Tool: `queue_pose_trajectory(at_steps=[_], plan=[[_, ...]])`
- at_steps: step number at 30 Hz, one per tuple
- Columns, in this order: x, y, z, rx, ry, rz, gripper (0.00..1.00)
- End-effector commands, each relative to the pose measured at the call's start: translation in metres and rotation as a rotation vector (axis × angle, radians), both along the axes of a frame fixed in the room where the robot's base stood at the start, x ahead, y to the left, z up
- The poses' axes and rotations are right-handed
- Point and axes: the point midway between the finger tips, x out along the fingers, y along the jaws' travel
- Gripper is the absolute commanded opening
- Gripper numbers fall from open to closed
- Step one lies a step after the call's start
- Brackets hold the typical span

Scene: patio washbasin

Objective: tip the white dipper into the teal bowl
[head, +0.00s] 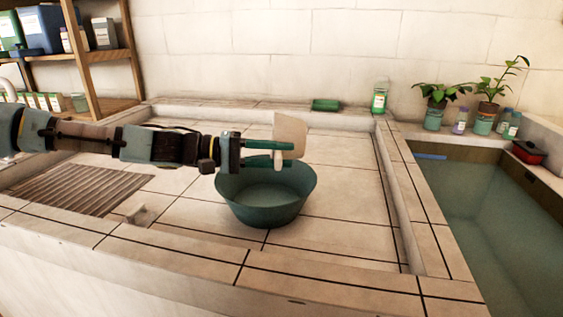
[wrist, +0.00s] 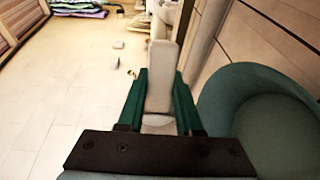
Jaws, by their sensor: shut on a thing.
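The white dipper (head: 290,132) is held by my gripper (head: 284,155) above the teal bowl (head: 243,209) in the head view. My gripper's green fingers are shut on it, with a pale part showing between and below them. The dipper's body rises above the fingers and looks slightly tilted. In the wrist view the dipper (wrist: 160,75) stands between the fingers, and the bowl (wrist: 225,100) is at the right. The bowl is upright on the tiles. I cannot see into the dipper, and the arm hides part of the bowl's far rim.
A water-filled basin (head: 470,215) is at the right behind a tiled ledge (head: 408,190). Potted plants (head: 434,108) are at the back right. A slatted grate (head: 75,188) lies left. Tiles around the bowl are clear.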

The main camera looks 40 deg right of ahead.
Motion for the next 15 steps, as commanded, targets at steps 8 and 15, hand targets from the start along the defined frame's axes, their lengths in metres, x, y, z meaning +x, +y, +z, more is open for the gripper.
queue_pose_trajectory(at_steps=[8,15], plan=[[0.0042,0.0048,-0.0051,-0.079,0.070,0.000,0.00],[0.0078,0.0088,-0.0066,-0.146,0.130,0.000,0.00]])
